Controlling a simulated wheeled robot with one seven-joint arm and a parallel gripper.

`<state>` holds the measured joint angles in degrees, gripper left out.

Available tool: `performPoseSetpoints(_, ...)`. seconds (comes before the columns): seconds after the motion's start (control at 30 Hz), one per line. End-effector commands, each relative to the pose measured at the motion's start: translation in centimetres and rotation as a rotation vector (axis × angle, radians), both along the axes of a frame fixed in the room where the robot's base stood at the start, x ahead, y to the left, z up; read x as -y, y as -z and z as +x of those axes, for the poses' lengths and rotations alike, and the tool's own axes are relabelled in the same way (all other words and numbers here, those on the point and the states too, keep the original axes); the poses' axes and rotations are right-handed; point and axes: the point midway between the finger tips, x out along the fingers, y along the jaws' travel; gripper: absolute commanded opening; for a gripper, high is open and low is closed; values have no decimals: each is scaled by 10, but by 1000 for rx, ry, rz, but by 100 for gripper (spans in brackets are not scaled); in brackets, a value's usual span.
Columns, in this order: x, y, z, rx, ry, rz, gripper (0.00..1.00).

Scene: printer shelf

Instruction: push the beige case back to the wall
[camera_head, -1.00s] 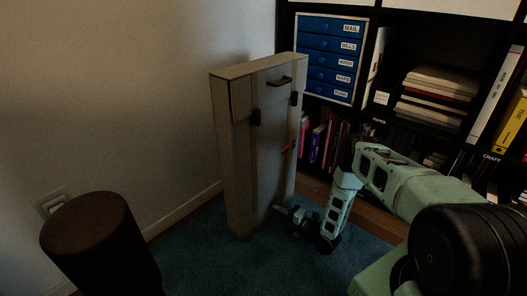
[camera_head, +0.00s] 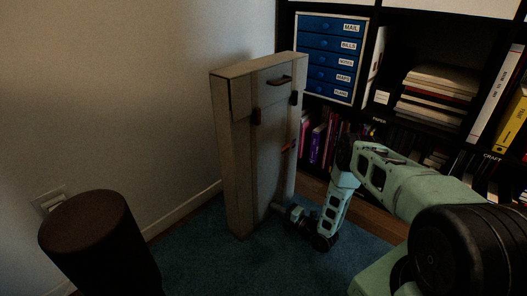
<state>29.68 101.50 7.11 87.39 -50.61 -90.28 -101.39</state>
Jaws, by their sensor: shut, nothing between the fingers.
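The beige case (camera_head: 273,140) stands upright on the blue carpet, close to the corner.
A black shelf (camera_head: 420,120) with a blue drawer unit (camera_head: 331,58), books and papers stands at the right and behind. A dark brown cylinder (camera_head: 97,245) stands at front left. A wall socket (camera_head: 50,200) is behind it. Carpet (camera_head: 200,262) is free in front of the case.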

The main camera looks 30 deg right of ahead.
Motion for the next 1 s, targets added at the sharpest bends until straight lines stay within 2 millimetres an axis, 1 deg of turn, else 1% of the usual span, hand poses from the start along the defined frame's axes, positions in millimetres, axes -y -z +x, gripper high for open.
performPoseSetpoints(1.0,-14,-1,38,4,-1,1,0)
